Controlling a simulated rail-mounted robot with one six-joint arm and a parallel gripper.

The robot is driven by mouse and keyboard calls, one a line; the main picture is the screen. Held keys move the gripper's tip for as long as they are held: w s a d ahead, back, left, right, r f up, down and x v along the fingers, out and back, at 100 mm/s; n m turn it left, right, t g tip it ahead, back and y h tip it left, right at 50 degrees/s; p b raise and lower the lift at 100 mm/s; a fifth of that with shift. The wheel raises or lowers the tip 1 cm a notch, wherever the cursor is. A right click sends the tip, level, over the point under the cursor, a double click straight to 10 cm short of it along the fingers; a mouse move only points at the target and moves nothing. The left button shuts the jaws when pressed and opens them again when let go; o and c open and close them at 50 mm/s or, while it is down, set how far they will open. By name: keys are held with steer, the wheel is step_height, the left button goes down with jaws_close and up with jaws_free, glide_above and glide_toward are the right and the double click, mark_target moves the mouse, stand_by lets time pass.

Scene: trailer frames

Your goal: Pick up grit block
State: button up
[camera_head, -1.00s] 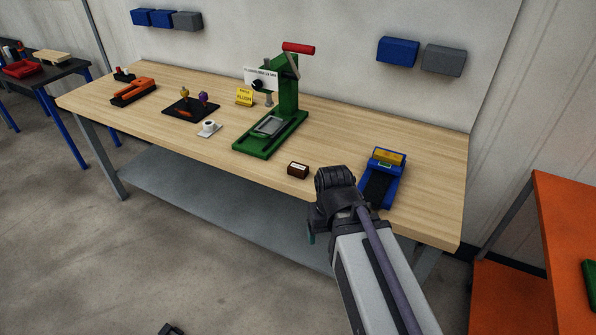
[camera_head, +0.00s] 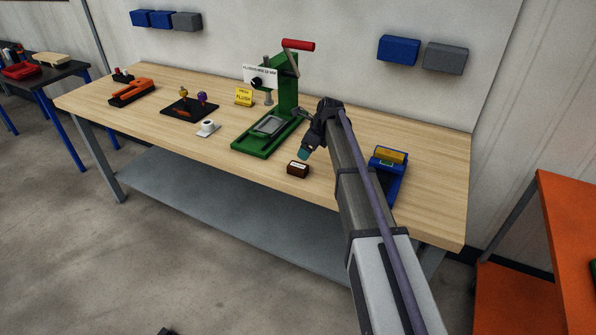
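A small dark brown block (camera_head: 297,170) with a pale label, which looks like the grit block, lies near the front edge of the wooden workbench (camera_head: 420,151). My gripper (camera_head: 304,154) hangs just above and slightly right of it in the picture, with teal fingertips pointing down. A gap seems to show between the fingertips and the block. The fingers are too small and too side-on to show whether they are open or shut. My arm reaches in from the lower right.
A green press (camera_head: 285,105) with a red handle stands just behind the block. A blue device (camera_head: 390,157) is partly hidden behind my arm on the right.

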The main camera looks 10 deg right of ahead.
mark_target(298, 166)
steer(key=b+x, duration=0.9)
steer(key=x, duration=0.1)
steer(key=shift+a+f, duration=0.2)
steer(key=shift+f, duration=0.15)
steer(key=shift+s+r, duration=0.1)
steer(key=shift+r, duration=0.15)
steer(key=c, duration=1.1)
steer(key=shift+r+p, duration=0.1)
steer(key=shift+p, duration=0.25)
step_height(298, 166, up, 10)
steer(key=p, duration=1)
steer(key=shift+r, duration=0.1)
